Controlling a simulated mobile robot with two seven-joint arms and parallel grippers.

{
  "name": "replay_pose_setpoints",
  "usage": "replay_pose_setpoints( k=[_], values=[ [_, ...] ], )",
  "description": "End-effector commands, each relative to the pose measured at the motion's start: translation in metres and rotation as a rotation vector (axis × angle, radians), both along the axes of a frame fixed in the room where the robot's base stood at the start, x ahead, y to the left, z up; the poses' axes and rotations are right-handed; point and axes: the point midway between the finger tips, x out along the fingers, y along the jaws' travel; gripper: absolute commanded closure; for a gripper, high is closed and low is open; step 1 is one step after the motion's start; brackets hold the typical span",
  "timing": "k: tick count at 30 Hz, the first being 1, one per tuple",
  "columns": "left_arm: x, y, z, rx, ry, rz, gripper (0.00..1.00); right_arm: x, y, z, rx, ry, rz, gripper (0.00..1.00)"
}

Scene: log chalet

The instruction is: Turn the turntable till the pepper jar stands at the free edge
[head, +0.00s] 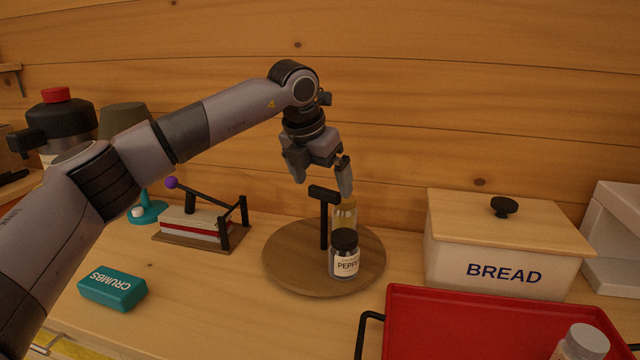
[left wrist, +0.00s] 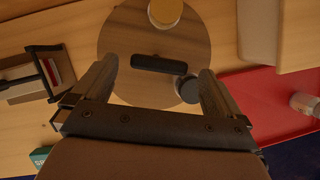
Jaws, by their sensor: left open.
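The round wooden turntable (head: 290,270) stands on the counter, and it also shows in the left wrist view (left wrist: 120,45). A black T-shaped handle (head: 324,215) rises from it; its crossbar (left wrist: 158,64) lies between my fingers in the left wrist view. The pepper jar (head: 344,257), dark-lidded with a white label, stands on the turntable's front right part. A yellowish jar (head: 345,216) stands behind it, partly hidden. My left gripper (head: 322,186) is open above the handle, fingers pointing down, apart from the crossbar as far as I can see. My right gripper is not in view.
A red tray (head: 440,305) with a jar (head: 583,343) is at the front right, close to the turntable. A bread box (head: 500,245) stands behind it. A napkin holder (head: 200,226) and a teal crumbs box (head: 113,288) are to the left. A log wall closes the back.

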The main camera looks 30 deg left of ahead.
Motion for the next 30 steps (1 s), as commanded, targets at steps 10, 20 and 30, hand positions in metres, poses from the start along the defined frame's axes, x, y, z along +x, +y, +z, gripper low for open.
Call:
replay_pose_setpoints(
  k=[10,20,30],
  values=[
    [0.008,-0.001,-0.019,-0.003,-0.001,0.001,0.0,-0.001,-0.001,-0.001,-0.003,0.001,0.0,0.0],
    [0.008,-0.001,-0.018,-0.003,0.0,0.002,0.62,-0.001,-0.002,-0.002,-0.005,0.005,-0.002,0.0],
    [0.008,0.0,-0.018,-0.004,0.0,-0.015,0.78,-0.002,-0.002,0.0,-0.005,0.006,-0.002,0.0]
  ],
)
